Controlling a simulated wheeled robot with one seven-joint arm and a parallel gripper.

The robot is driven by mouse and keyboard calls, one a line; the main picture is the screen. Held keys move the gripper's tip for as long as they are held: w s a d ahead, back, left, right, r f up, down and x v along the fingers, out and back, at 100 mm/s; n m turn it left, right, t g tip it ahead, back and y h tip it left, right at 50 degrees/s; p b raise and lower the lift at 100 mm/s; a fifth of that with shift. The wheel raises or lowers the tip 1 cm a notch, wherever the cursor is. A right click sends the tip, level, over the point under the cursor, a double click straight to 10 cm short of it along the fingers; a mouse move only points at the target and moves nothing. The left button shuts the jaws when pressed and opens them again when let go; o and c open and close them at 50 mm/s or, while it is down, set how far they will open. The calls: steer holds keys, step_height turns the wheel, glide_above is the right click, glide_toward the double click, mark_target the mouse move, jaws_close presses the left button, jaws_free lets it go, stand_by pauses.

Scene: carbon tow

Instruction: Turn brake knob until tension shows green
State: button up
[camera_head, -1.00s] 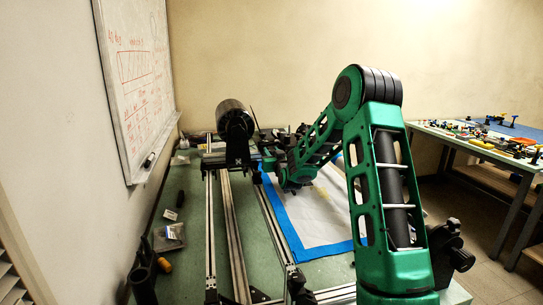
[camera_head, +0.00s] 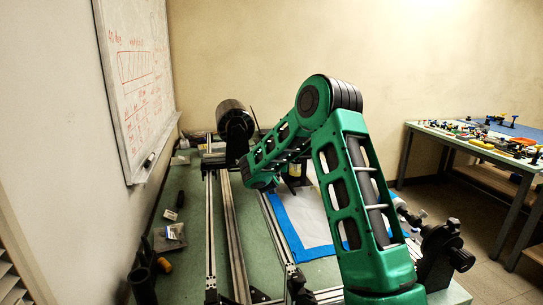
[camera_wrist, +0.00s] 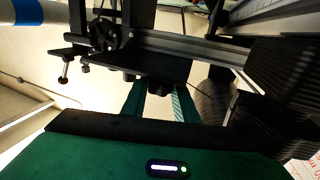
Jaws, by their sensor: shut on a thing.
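In the wrist view my gripper (camera_wrist: 157,88) shows as two teal fingers. They close around a small dark knob (camera_wrist: 157,82) under a black plate, which looks like the brake knob; its outline is partly lost in shadow. In the head view my green arm reaches to the black spool (camera_head: 234,119) on its stand at the far end of the rails. My fingertips and the knob are hidden there behind the arm and stand. I cannot make out a tension indicator in either view.
Long metal rails (camera_head: 233,235) run along the green bench (camera_head: 185,240). A blue-edged white sheet (camera_head: 310,220) lies to their right. A whiteboard (camera_head: 140,80) hangs on the left wall. A second table (camera_head: 470,140) with many small parts stands at the right.

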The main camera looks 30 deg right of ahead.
stand_by(0.6)
steer(key=o, duration=1.1)
steer(key=shift+c, duration=0.2)
